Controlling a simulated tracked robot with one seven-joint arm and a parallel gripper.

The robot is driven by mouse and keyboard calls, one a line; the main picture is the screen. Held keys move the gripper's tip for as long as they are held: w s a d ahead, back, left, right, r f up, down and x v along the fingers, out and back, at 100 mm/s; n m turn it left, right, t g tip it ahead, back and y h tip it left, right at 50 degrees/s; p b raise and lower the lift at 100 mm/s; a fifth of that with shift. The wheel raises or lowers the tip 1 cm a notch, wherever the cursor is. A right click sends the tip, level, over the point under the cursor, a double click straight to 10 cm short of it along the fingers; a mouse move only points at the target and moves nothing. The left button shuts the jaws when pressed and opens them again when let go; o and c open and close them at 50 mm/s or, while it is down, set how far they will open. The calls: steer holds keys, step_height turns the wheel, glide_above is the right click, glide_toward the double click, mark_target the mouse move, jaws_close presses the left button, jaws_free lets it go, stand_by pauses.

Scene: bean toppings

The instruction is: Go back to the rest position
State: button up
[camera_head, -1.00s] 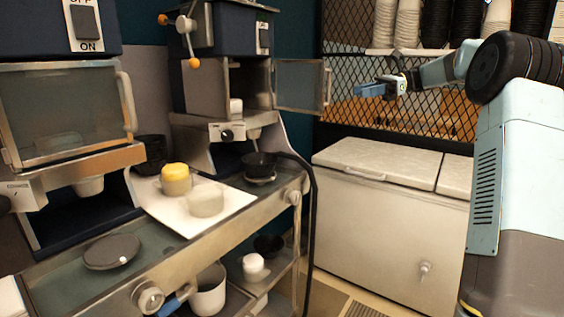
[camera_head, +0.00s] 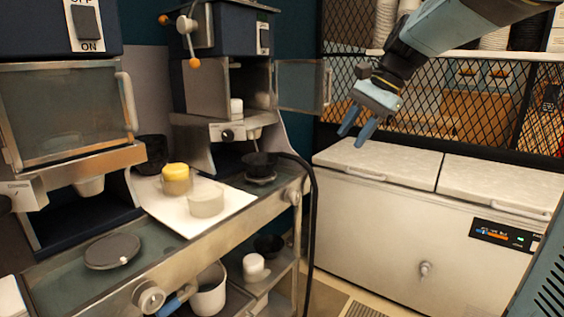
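My gripper (camera_head: 357,128) hangs in the air above the left lid of the white chest freezer (camera_head: 380,235), in front of the mesh panel. Its two blue fingers are apart and point down and to the left, with nothing between them. My arm reaches in from the upper right.
A steel counter (camera_head: 190,255) on the left bears a white tray (camera_head: 229,205) with a yellow-topped cup (camera_head: 176,178) and a pale cup (camera_head: 206,201). Two machines stand behind, one with its glass door (camera_head: 300,86) open. A black hose (camera_head: 313,220) hangs at the counter's end.

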steer(key=s+d+f+n+t+h, duration=0.2)
steer(key=s+d+f+n, duration=0.1)
steer(key=s, duration=0.6)
steer(key=s+d+f+n+t+h, duration=0.2)
steer(key=s+d+f+n+h, duration=0.1)
steer(key=s+f, duration=0.4)
steer(key=s+d+n, duration=0.1)
steer(key=s+n, duration=0.1)
steer(key=s, duration=0.1)
steer(key=shift+d+n, duration=0.25)
steer(key=shift+n, duration=0.05)
